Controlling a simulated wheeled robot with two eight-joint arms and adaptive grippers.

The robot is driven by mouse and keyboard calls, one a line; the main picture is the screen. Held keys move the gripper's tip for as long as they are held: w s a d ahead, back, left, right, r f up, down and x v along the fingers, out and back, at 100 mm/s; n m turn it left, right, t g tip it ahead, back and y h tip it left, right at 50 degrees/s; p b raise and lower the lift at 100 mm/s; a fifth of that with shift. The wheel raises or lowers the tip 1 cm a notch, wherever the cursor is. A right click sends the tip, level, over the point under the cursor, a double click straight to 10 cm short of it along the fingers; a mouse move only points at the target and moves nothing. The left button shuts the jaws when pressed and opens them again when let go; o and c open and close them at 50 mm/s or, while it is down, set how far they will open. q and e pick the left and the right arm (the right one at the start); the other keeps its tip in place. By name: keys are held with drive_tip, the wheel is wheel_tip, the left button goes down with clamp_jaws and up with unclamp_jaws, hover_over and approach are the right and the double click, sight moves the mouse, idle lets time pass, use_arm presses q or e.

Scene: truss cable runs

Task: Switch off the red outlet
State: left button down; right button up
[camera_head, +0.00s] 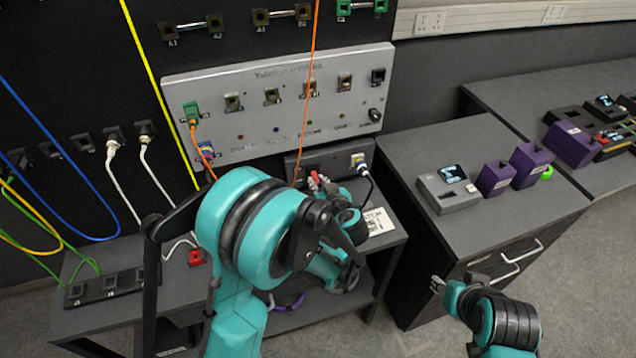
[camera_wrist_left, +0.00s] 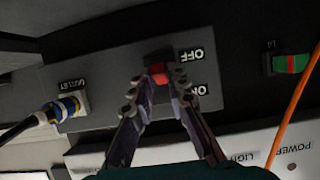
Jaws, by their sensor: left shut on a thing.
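The outlet panel (camera_head: 297,163) is a dark grey box below the silver breakout panel. In the left wrist view the outlet panel (camera_wrist_left: 105,70) carries a red switch (camera_wrist_left: 159,76) beside "OFF" and "ON" labels, seen upside down. My left gripper (camera_wrist_left: 158,82) has its fingertips at the switch, closed on its red part. In the head view my left gripper (camera_head: 322,186) is at the panel's front, partly hidden by my arm. A socket marked "OUTLET" (camera_wrist_left: 82,100) holds a blue-and-white plug (camera_wrist_left: 62,109). My right gripper (camera_head: 438,285) is low at right, away from the panel; its jaw opening is unclear.
The silver breakout panel (camera_head: 270,130) stands above, with an orange cable (camera_head: 312,60) hanging across it. A shelf bearing a dark socket strip (camera_head: 105,287) lies at left. A grey cabinet (camera_head: 410,165) holds a small screen device (camera_head: 447,188) and purple blocks (camera_head: 495,178).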

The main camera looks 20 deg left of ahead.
use_arm(q)
drive_tip(key=f+t+y+b, duration=0.1)
drive_tip(key=b, duration=0.3)
drive_tip(key=shift+t, duration=0.3)
drive_tip(key=shift+r, duration=0.1)
drive_tip(key=c, duration=1.5)
unclamp_jaws()
drive_tip(key=v, duration=1.2)
